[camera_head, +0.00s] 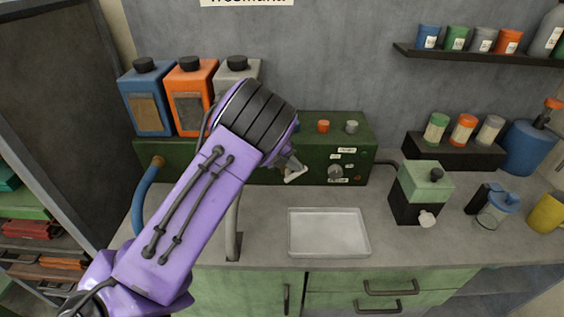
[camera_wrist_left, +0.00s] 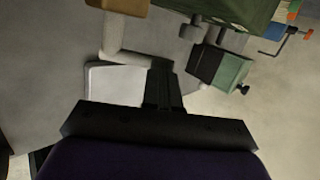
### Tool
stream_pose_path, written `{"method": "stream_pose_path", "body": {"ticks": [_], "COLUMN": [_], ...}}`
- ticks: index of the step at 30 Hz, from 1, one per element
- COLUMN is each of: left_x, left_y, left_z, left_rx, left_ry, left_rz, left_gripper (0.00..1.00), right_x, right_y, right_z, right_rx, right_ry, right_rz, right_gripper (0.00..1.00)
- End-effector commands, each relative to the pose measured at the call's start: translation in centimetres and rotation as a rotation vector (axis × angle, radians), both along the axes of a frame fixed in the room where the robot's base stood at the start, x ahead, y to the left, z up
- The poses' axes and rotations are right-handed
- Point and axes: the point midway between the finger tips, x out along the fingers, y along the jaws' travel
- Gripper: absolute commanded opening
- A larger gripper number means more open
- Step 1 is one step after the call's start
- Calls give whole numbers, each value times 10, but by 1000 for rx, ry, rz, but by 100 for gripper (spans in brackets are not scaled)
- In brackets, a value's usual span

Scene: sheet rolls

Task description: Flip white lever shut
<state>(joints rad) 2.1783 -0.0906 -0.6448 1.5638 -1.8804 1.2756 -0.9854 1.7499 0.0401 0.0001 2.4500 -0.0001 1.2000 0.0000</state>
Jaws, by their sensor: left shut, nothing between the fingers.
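A pale, bent white lever (camera_head: 296,174) juts from the front of the dark green machine (camera_head: 358,133), just beyond my left wrist in the head view. A bent white piece that looks like this lever (camera_wrist_left: 115,42) shows in the left wrist view, below a brownish block. My left gripper (camera_wrist_left: 162,85) is shut and empty, its dark fingers pointing toward the machine. In that view the fingertips lie to the right of the white piece, and I cannot tell whether they touch it. In the head view my wrist hides most of the gripper and part of the lever's base.
Blue, orange and grey canisters (camera_head: 147,112) stand behind my arm.

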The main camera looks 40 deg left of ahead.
Motion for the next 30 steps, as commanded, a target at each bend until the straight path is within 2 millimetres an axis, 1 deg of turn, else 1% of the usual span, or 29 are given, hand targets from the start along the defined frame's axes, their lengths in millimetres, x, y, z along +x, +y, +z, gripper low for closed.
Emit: {"method": "stream_pose_path", "body": {"ticks": [1, 6, 15, 21, 30], "left_x": [2, 9, 18, 21, 24], "left_y": [-4, -15, -27, -32, -35], "left_z": [1, -5, -17, -24, -29], "left_rx": [-1, -1, -3, -2, -2], "left_ry": [-1, -1, -2, 0, -2], "left_rz": [-3, -6, -5, -5, -5], "left_gripper": [0, 0, 0, 0, 0], "right_x": [0, 0, 0, 0, 0], "right_y": [0, 0, 0, 0, 0], "right_z": [3, 7, 9, 9, 9], "right_rx": [0, 0, 0, 0, 0], "right_ry": [0, 0, 0, 0, 0], "right_rz": [0, 0, 0, 0, 0], "right_gripper": [43, 43, 43, 43, 43]}}
